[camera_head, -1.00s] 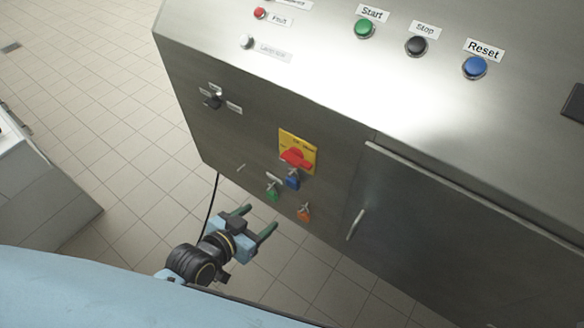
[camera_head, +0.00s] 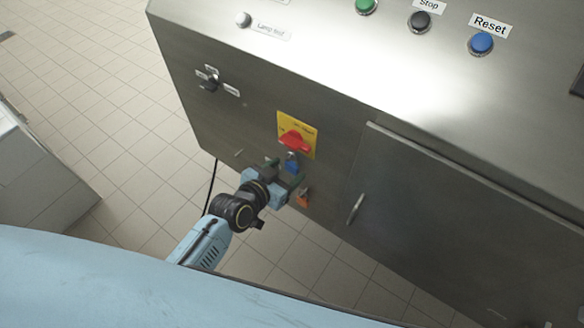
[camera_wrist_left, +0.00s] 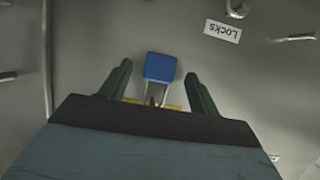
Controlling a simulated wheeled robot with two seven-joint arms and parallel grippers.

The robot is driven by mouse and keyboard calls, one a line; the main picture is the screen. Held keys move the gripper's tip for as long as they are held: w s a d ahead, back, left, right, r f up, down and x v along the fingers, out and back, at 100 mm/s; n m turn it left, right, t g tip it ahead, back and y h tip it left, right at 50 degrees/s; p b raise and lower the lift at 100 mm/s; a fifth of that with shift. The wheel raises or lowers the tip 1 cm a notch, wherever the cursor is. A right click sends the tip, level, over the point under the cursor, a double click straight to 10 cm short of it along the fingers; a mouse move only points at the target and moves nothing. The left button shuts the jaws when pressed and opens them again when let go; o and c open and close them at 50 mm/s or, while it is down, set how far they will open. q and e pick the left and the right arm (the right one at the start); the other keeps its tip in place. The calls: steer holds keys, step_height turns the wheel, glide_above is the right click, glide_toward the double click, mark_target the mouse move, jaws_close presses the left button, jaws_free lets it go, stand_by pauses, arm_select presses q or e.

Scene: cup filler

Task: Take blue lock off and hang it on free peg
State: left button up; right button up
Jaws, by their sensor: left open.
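The blue lock (camera_head: 291,166) hangs below the red rotary switch (camera_head: 295,139) on its yellow plate (camera_head: 310,133). In the left wrist view the blue lock (camera_wrist_left: 160,67) has its shackle towards that plate. My left gripper (camera_head: 285,172) is open at the lock. In the left wrist view its fingers lie on both sides of the lock, with gaps visible. A bare peg (camera_head: 239,152) sticks out left of the gripper and also shows in the left wrist view (camera_wrist_left: 295,38). My right gripper is not in view.
A Locks label (camera_wrist_left: 223,31) is near a hook (camera_wrist_left: 237,10) in the left wrist view. A door handle (camera_head: 355,209) juts out to the right. A selector switch (camera_head: 208,83) is at upper left.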

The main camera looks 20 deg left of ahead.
arm_select(q)
steer(key=shift+x, duration=0.85)
steer(key=shift+c, duration=0.3)
steer(key=c, duration=1.1)
steer(key=shift+o, duration=0.2)
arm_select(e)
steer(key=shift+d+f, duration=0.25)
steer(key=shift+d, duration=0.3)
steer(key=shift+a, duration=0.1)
arm_select(q)
steer(key=shift+r, duration=0.15)
